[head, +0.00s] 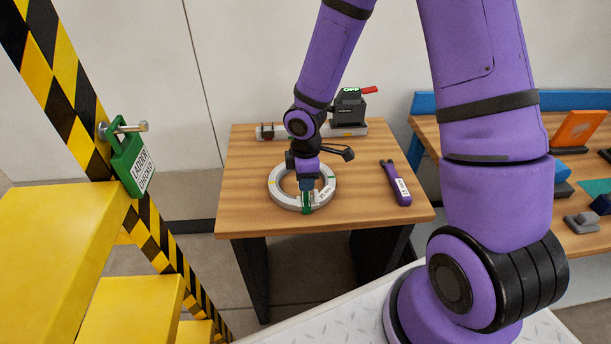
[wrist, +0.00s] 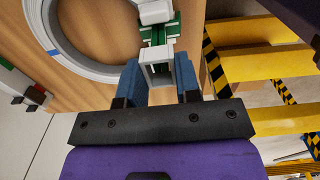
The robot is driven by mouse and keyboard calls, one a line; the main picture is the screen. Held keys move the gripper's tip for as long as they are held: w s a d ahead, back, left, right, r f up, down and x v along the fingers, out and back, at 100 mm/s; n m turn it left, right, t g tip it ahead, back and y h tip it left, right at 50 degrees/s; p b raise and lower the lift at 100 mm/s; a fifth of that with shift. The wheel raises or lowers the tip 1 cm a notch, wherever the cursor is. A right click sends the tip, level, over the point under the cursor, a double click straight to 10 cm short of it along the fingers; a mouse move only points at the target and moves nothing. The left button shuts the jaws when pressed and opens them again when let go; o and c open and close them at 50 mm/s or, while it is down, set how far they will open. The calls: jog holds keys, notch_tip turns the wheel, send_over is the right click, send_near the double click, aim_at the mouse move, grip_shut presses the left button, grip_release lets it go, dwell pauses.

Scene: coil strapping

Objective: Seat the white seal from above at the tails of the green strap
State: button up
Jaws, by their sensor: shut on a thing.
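The pale ring-shaped coil (head: 277,196) lies flat on the wooden table, and part of it shows in the wrist view (wrist: 42,50). The green strap (head: 307,208) crosses the coil's near side; its green bands also show in the wrist view (wrist: 160,36). My gripper (wrist: 160,77) has its blue fingers on both sides of the white seal (wrist: 160,70) and is shut on it. The seal is an open-sided channel beside the green strap tails; I cannot tell whether it touches them. In the head view my gripper hides the seal.
A purple tool (head: 397,184) lies right of the coil on the table (head: 250,150). A black device (head: 348,110) with a red lever stands at the back. Yellow steps (head: 60,240) with a green padlock (head: 128,162) are at left. A second table with several items is at right.

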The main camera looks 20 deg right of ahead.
jog(key=shift+f, duration=1.2)
jog(key=o, duration=1)
jog(key=shift+c, duration=0.2)
notch_tip(320, 180, up, 11)
jog(key=shift+f, duration=0.1)
